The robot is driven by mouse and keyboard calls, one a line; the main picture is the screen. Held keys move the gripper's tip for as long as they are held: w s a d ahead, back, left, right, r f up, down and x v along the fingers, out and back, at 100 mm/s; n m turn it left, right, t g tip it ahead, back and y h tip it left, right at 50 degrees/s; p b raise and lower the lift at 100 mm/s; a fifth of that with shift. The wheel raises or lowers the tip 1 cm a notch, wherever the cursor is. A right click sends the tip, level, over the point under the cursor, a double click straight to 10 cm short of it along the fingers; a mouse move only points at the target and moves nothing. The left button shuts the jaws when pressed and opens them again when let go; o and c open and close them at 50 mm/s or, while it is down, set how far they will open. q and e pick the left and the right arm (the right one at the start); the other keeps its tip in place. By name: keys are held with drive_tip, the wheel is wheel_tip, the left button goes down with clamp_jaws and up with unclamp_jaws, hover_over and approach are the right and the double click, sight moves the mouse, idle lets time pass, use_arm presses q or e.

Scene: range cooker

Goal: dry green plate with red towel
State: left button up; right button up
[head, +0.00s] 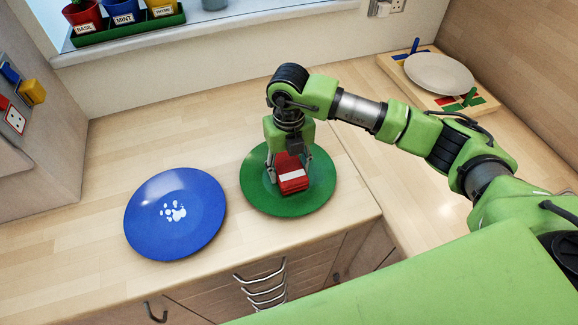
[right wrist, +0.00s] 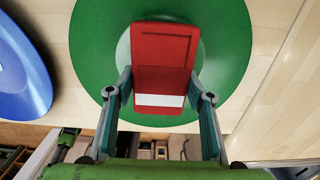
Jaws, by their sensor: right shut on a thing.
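The green plate (head: 312,206) lies on the wooden counter, right of the blue plate. The folded red towel (head: 292,180) with a white stripe is over the middle of the green plate. My right gripper (head: 288,175) points down over the plate and is shut on the towel. In the right wrist view, the two fingers (right wrist: 160,85) hold the towel (right wrist: 163,48) from both sides, with the green plate (right wrist: 228,30) behind it. I cannot tell whether the towel touches the plate. My left gripper is not in view.
The blue plate (head: 190,228) with a white paw print lies on the counter to the left. A white plate (head: 439,73) sits on a wooden board at the back right. Potted herbs (head: 122,12) stand on the windowsill. Drawers (head: 262,283) are below the counter's front edge.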

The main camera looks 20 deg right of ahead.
drive_tip(key=shift+f+b, duration=0.65)
drive_tip(key=shift+f, duration=0.1)
idle(0.8)
drive_tip(key=shift+s, duration=0.15)
drive_tip(key=shift+s, duration=0.4)
drive_tip(key=shift+w+b, duration=0.7)
drive_tip(key=shift+w, duration=0.35)
drive_tip(key=shift+s, duration=0.15)
drive_tip(key=shift+s+f+p, duration=0.15)
drive_tip(key=shift+s+p, duration=0.15)
drive_tip(key=shift+s, duration=0.7)
drive_tip(key=shift+w, duration=0.15)
